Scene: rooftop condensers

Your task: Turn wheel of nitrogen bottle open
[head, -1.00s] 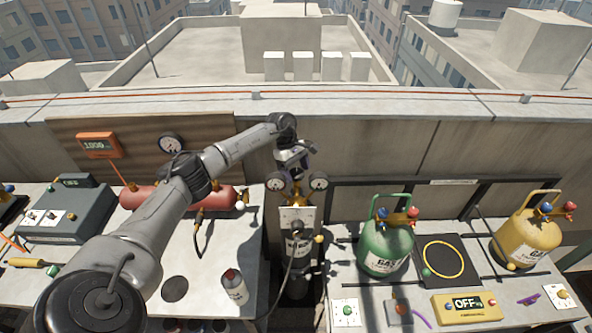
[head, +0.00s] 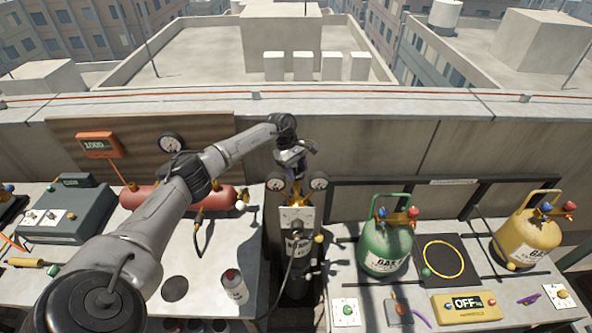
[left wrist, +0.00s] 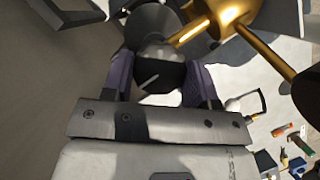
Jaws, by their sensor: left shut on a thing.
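The nitrogen bottle (head: 297,281) is a dark cylinder standing in the gap between the two benches, with a pale plate and two round gauges at its top. My left gripper (head: 292,168) reaches down over the bottle's top, behind the gauges. In the left wrist view, my gripper's purple fingers (left wrist: 158,72) are shut on a dark wheel (left wrist: 160,77), one finger on each side. Brass fittings (left wrist: 232,14) show just beside the right finger. In the head view the wheel is hidden by the gripper and gauges. My right gripper is not in view.
A red cylinder (head: 160,197) lies on the left bench near a grey instrument box (head: 66,214). The right bench holds a green bottle (head: 384,250), a yellow bottle (head: 527,242) and a yellow OFF display (head: 466,306). A hose (head: 288,268) hangs in front of the nitrogen bottle.

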